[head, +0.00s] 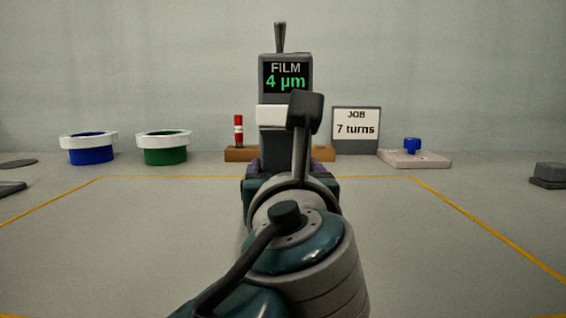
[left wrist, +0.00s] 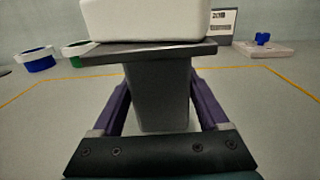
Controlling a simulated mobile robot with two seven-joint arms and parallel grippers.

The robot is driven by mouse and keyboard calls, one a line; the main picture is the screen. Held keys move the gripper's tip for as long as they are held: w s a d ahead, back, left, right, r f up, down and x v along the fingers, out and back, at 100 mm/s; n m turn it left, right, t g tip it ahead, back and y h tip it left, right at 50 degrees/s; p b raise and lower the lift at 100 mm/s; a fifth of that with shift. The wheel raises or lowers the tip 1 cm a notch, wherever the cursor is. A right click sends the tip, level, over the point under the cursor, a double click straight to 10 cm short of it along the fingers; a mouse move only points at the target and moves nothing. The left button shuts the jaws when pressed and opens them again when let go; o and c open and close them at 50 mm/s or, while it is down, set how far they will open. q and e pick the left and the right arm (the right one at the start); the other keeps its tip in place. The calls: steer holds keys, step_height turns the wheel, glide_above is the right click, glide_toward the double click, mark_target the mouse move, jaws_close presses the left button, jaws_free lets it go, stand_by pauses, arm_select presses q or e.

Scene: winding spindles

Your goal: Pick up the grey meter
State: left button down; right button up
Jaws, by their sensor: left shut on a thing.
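The grey meter (head: 285,62) stands upright in the middle of the head view. Its dark screen reads "FILM 4 µm", with a white band below it and a dark grey handle under that. In the left wrist view its white part (left wrist: 145,20) and handle (left wrist: 158,90) are close in front of the camera. My left gripper (head: 284,168) is shut on the handle, with a purple finger on each side. My arm hides the lower end in the head view, so I cannot tell whether it touches the table. My right gripper is not in view.
Behind the meter are a wooden rack (head: 237,155) with a red-and-white spindle (head: 238,130) and a "JOB 7 turns" sign (head: 356,130). Blue (head: 88,152) and green (head: 165,152) bins stand left, a blue-knobbed plate (head: 420,160) right. The yellow-outlined area (head: 130,230) looks clear around my arm.

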arm_select(q)
step_height(320, 180, up, 19)
steer(key=p, duration=0.9)
glide_above(286, 80)
steer(key=w, duration=0.2)
steer(key=shift+r, duration=0.15)
steer(key=shift+f+b, duration=2.3)
steer(key=shift+f, duration=1.95)
steer(key=shift+f+b, duration=3.25)
steer(key=shift+f, duration=1.95)
steer(key=shift+f+b, duration=0.4)
steer(key=shift+f, duration=0.25)
